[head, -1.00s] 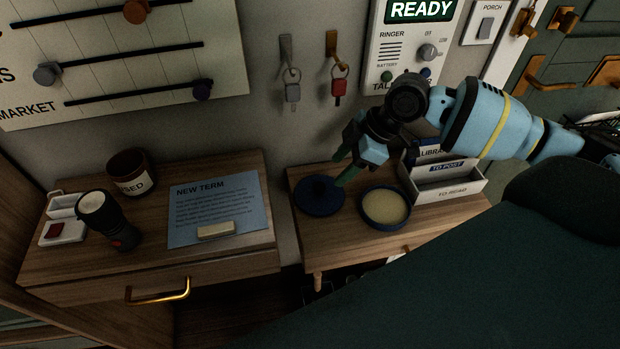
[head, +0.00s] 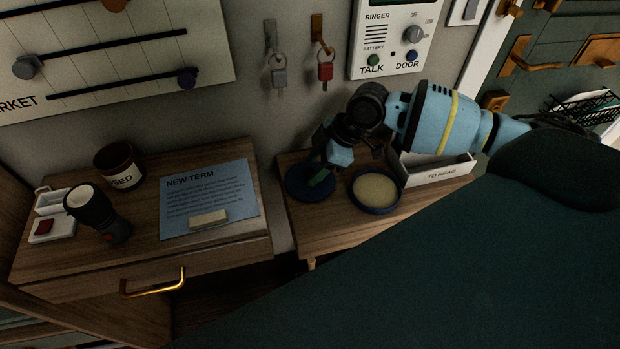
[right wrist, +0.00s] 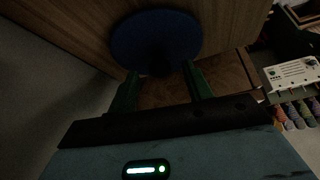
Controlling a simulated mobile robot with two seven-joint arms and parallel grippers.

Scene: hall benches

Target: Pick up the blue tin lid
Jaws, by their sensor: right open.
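The blue tin lid (head: 304,184) is a dark blue disc lying on the right wooden bench top, left of the round tin. It also shows in the right wrist view (right wrist: 156,32), with a dark knob-like shape at its middle that is hard to make out. The open blue tin (head: 376,190) with pale contents stands just right of it. My right gripper (head: 318,178) comes down over the lid in the head view and partly hides it. In the right wrist view its two green fingers (right wrist: 162,84) are apart, on either side of the lid's near edge, with nothing between them.
A white letter box (head: 436,170) stands right of the tin, partly behind my right arm. On the left bench are a blue notice (head: 205,190) with a pale block, a black torch (head: 98,212) and a dark mug (head: 118,164). Keys hang on the wall above.

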